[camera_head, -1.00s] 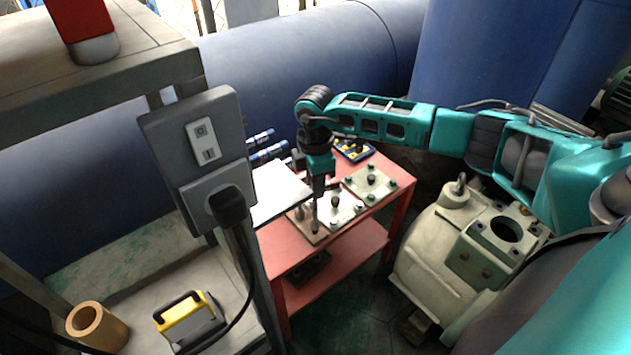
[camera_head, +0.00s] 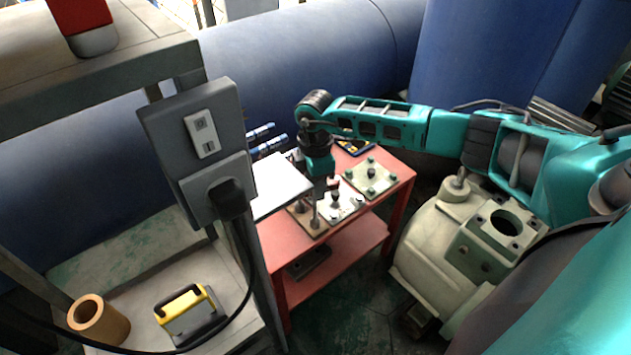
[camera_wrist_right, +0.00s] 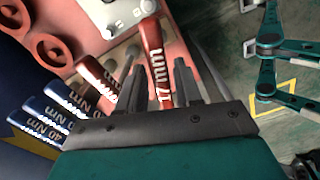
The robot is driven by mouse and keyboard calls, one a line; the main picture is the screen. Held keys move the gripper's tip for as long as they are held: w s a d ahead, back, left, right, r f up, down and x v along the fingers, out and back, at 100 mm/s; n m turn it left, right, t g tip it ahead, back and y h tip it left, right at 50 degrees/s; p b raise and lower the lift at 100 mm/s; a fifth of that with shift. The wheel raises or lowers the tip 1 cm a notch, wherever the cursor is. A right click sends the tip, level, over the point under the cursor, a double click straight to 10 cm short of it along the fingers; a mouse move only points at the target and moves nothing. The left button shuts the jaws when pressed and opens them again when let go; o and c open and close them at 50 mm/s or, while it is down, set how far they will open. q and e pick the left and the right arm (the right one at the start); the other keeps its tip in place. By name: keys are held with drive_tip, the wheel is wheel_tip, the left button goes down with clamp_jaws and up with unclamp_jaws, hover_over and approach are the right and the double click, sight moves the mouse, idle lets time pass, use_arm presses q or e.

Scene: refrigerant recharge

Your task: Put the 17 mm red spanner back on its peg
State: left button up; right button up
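The red 17 mm spanner (camera_wrist_right: 154,62) shows in the right wrist view, its white lettering facing the camera. My right gripper (camera_wrist_right: 170,62) has its fingers close on either side of its handle, partly covering it. The gap is narrow, and I cannot tell whether they grip it. In the head view my right gripper (camera_head: 314,222) points down over the red table (camera_head: 275,240), near the plates. The spanner is not distinct there. I cannot make out its peg. My left gripper is not in view.
Another red handle (camera_wrist_right: 94,72) and blue 40 Nm handles (camera_wrist_right: 45,120) stand left of the spanner in the wrist view. A bolted plate (camera_head: 370,178) lies on the table. A grey switch post (camera_head: 205,150) stands left, and a pale pump housing (camera_head: 440,250) right.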

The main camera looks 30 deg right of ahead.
drive_tip(key=shift+o, duration=1.1)
drive_tip(key=shift+r, duration=0.1)
wheel_tip(320, 180, up, 13)
drive_tip(key=p, duration=0.2)
drive_tip(key=shift+p, duration=0.35)
